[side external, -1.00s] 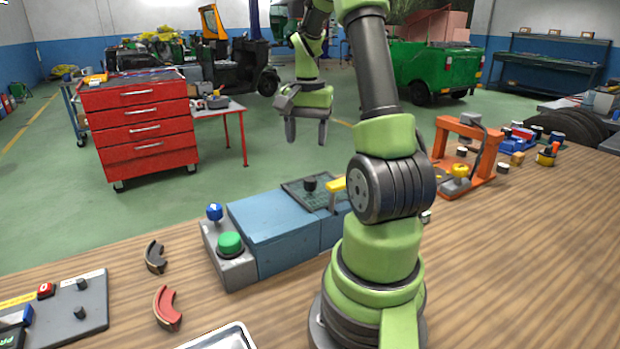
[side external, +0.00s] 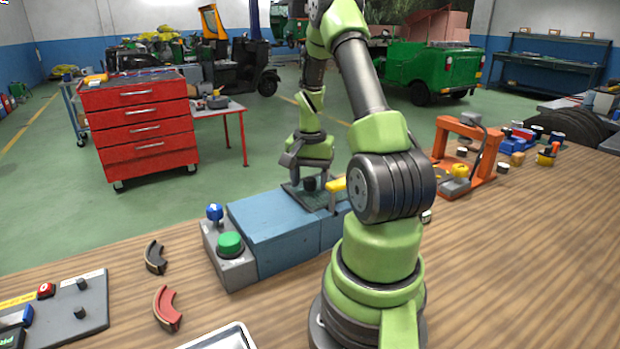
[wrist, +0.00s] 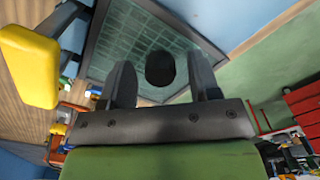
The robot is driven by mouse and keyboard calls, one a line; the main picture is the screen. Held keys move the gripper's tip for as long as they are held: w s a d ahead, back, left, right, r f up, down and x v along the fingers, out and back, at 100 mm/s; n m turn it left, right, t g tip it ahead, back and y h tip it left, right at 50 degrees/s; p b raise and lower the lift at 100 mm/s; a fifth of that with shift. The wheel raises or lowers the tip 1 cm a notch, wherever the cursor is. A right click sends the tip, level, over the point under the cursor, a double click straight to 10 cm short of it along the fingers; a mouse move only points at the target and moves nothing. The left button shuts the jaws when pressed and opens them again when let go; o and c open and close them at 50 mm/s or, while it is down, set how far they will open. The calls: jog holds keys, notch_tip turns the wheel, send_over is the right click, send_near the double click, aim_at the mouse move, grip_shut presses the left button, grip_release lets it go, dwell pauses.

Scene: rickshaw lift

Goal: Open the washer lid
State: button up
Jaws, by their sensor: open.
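The washer (side external: 272,222) is a blue box on the wooden bench. Its dark grid-patterned lid (wrist: 122,42) lies flat and closed on top, with a black knob (side external: 309,184) in the middle. The knob also shows in the wrist view (wrist: 160,68). My gripper (side external: 313,192) is low over the lid, pointing down. Its fingers are open, one on each side of the knob. In the wrist view a gap shows on both sides, so it is not gripped. Part of the washer's right end is hidden behind my arm.
A yellow-tipped lever (side external: 337,185) stands right beside the lid, close to my gripper. A grey box with a green button (side external: 230,243) and a blue ball knob (side external: 214,212) adjoin the washer's left end. An orange press (side external: 470,150) stands to the right.

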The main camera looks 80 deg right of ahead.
jog(key=shift+c, duration=0.4)
grip_shut()
jog(key=w+a, duration=0.9)
jog(key=shift+w+a, duration=0.2)
jog(key=shift+w, duration=0.1)
jog(key=shift+o, duration=0.4)
grip_release()
jog(key=shift+s, duration=0.1)
notch_tip(320, 180, up, 10)
